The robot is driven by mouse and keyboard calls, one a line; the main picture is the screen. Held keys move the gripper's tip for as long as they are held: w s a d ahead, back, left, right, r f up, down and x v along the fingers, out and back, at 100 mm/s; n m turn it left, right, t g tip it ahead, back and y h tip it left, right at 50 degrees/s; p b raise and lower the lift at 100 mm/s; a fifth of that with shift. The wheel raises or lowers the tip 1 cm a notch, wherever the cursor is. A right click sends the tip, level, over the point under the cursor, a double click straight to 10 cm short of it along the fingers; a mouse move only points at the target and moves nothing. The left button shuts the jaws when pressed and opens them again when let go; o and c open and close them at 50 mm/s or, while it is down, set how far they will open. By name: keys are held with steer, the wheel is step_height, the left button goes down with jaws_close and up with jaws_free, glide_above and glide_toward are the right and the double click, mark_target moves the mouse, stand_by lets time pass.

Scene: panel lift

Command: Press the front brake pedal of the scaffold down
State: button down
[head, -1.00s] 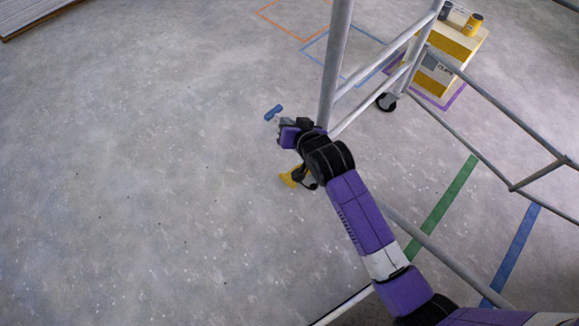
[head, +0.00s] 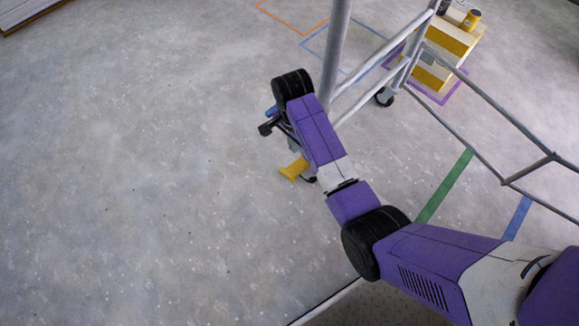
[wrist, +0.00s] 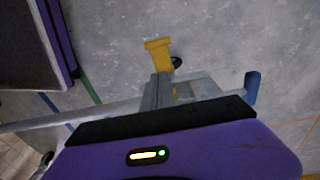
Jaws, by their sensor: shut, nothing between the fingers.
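A yellow flat pedal (head: 293,169) sticks out low at the foot of the scaffold's near upright (head: 336,50). A blue bar-like piece (head: 271,111) shows at the far side of that foot. The frames do not show which of the two is the front brake pedal. In the wrist view the yellow pedal (wrist: 158,48) is at top centre and the blue piece (wrist: 252,86) at the right, with grey brackets between. My gripper (wrist: 160,118) is shut and empty, above this foot. Its fingertips are hidden, and its contact with either piece cannot be told.
Scaffold rails (head: 490,105) run back and to the right, with a black caster (head: 384,97) at the far leg. A yellow and white box (head: 440,62) with cans stands behind it. The floor on the left is clear. Coloured tape (head: 443,187) marks the floor.

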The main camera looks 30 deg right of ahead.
steer(key=b, duration=0.4)
glide_above(287, 175)
steer(key=w+d, duration=0.1)
steer(key=d, duration=0.3)
steer(key=f, duration=1)
steer(key=shift+a+f, duration=0.25)
steer(key=shift+f, duration=0.05)
steer(key=shift+s+a+f+b, duration=0.1)
steer(key=shift+a+f+b, duration=0.55)
steer(key=shift+f, duration=0.25)
steer(key=shift+s+a+f, duration=0.1)
steer(key=shift+a+f, duration=0.35)
steer(key=shift+s+a+f+t+h+b, duration=0.2)
steer(key=shift+a+f+h, duration=0.2)
steer(key=shift+f+h, duration=0.2)
steer(key=shift+s+a+f+t+h+b, duration=0.1)
steer(key=shift+a+f+t+h+b, duration=0.1)
steer(key=shift+a+f+h, duration=0.3)
step_height(287, 175, down, 6)
steer(key=a+t+h+b, duration=0.1)
steer(key=h+b, duration=0.3)
steer(key=b, duration=0.3)
steer(key=shift+h, duration=0.4)
